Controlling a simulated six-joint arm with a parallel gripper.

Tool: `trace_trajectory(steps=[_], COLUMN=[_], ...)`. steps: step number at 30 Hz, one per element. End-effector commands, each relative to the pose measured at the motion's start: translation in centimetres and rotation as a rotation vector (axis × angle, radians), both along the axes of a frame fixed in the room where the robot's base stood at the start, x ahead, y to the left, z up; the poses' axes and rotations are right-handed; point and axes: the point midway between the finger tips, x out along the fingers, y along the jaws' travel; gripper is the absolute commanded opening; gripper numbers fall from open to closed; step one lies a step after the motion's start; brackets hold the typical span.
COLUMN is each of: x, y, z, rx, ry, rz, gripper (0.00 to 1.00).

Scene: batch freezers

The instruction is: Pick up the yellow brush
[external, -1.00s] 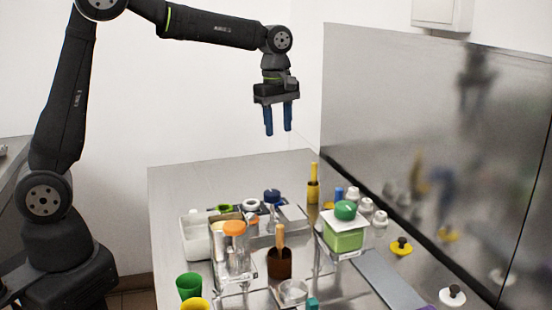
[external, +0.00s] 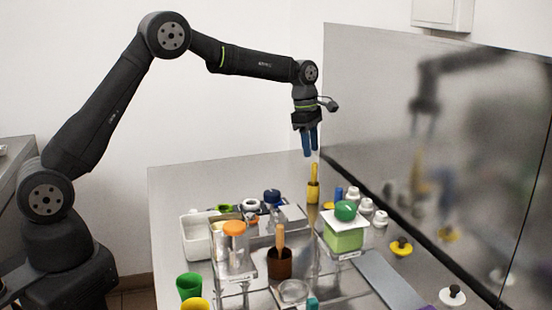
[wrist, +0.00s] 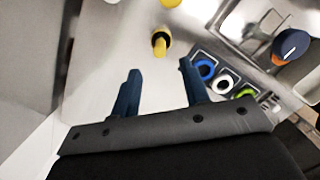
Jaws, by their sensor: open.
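The yellow brush (external: 313,190) stands upright near the back of the steel table, in front of the metal panel. In the wrist view the yellow brush (wrist: 160,42) shows from above, beyond and between my finger tips. My gripper (external: 309,154) hangs pointing down just above the brush handle, with its blue fingers apart and empty. In the wrist view my gripper (wrist: 159,70) also shows spread open, with nothing between the fingers. I cannot tell the exact gap between the fingertips and the handle top.
A green-lidded container (external: 345,236) and several white bottles stand right of the brush. A dark blue-capped item (external: 272,196) is to its left. A brown cup (external: 279,265) with an orange-brown handle stands nearer. The metal panel (external: 400,140) rises behind on the right.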

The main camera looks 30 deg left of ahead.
Motion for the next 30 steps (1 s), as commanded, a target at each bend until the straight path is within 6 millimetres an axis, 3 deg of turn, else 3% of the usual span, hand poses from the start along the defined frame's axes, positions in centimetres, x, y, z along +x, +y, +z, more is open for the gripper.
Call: trace_trajectory(steps=[3, 13, 21, 28, 30], x=[0.0, -0.1, -0.1, -0.1, -0.1], y=[-0.3, -0.8, -1.7, -1.8, -1.8], z=[-1.8, -4.0, -7.6, -7.9, -7.8], rx=[0.0, 0.0, 0.0, -0.001, -0.001], ry=[0.001, 0.001, 0.001, -0.001, -0.001], rz=[-0.001, -0.001, -0.001, -0.002, -0.001], gripper=[0.42, 0.42, 0.42, 0.42, 0.3])
